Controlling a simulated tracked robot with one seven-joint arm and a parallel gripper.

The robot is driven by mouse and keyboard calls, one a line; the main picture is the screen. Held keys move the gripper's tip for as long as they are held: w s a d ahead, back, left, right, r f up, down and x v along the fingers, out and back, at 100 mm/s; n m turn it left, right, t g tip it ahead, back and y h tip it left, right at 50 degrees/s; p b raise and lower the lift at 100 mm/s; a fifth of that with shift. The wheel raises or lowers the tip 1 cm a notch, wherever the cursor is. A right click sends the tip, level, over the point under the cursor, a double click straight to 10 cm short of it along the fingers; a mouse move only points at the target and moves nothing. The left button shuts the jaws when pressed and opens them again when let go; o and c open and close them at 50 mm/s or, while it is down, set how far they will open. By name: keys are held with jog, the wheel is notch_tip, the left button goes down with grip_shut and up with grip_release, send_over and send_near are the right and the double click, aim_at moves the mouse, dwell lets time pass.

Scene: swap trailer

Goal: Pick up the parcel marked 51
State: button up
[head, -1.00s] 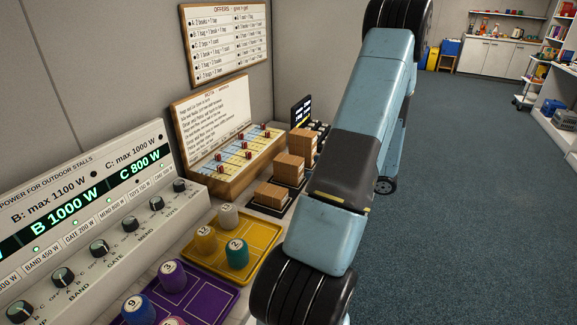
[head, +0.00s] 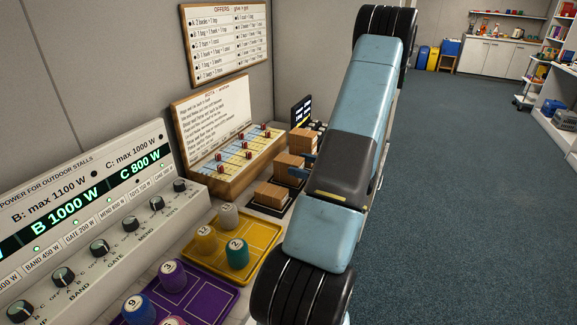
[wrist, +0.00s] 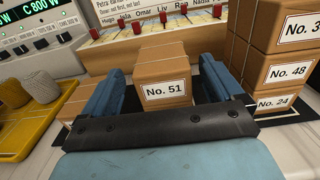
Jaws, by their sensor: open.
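The parcel marked 51 (wrist: 165,72) is a brown box with a white "No. 51" label, in the middle of the wrist view. My gripper (wrist: 162,92) is open, with one blue finger on each side of this parcel. I cannot tell whether the fingers touch it. In the head view my arm hides most of the gripper; a bit of blue finger shows by the brown parcels (head: 271,195), whose labels cannot be read there.
A stack of parcels marked 24, 48 and another partly cut-off number (wrist: 280,72) stands close on the right. A yellow tray (wrist: 24,130) with pale cylinders is on the left. A board with red pegs (wrist: 150,38) stands behind the parcel.

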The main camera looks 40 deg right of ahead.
aim_at(289, 159)
jog(key=x, duration=0.5)
jog(key=shift+w+r, duration=0.1)
jog(key=shift+r, duration=0.2)
jog(key=c, duration=1.1)
jog(key=shift+r, duration=0.1)
jog(key=shift+c, duration=0.2)
